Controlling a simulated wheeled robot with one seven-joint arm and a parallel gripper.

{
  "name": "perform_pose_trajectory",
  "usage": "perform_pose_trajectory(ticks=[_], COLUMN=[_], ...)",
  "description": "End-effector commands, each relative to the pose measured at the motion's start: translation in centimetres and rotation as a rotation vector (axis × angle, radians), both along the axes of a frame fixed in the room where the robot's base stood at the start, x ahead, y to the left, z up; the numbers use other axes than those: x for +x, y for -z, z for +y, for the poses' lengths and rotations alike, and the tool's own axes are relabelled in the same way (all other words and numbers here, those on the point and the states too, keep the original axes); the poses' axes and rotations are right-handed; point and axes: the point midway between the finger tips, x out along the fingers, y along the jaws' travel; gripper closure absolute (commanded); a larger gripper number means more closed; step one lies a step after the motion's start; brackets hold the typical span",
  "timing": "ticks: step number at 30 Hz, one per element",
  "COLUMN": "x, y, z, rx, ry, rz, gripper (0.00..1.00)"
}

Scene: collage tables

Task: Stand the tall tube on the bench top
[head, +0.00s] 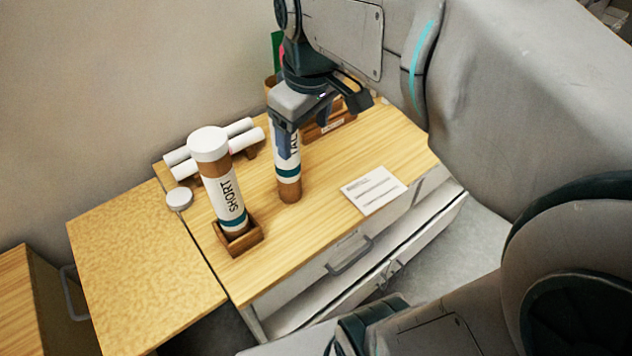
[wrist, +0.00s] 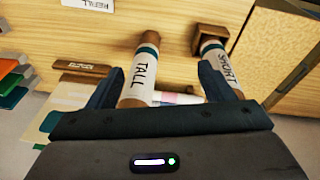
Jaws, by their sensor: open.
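The tall tube (head: 289,171), brown with a white TALL label and a teal band, stands upright on the bench top (head: 320,215). My gripper (head: 288,143) is open at its upper part, and one finger hides some of the label. In the wrist view, the tall tube (wrist: 145,70) lies between the spread fingers of my gripper (wrist: 162,72), nearer the left finger. I cannot tell whether either finger touches it. The short tube (head: 222,187), with a white cap, stands in a small wooden holder (head: 246,244); it also shows in the wrist view (wrist: 216,62) beside the right finger.
White rolls (head: 205,152) lie at the back left, with a round white lid (head: 179,199) in front. A printed card (head: 373,190) lies at the right. A wooden tray (head: 328,128) is behind my gripper. A speckled table (head: 140,265) adjoins the left. Bench space around the tall tube's base is clear.

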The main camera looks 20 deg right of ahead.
Motion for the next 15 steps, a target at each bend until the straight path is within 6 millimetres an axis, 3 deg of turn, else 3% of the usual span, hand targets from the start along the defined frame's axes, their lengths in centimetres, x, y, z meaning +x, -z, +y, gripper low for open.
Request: perform_pose_trajectory(ticks=[1, 6, 10, 15], x=[-1.6, -5.4, -7.3, -8.2], y=[1.3, 5.4, 7.6, 8.7], z=[0.0, 0.0, 0.0, -0.1], rx=[0.014, 0.068, 0.098, 0.117], ry=[0.074, 0.309, 0.428, 0.492], rz=[-0.016, -0.065, -0.089, -0.102], gripper=[0.25, 0.25, 0.25, 0.25])
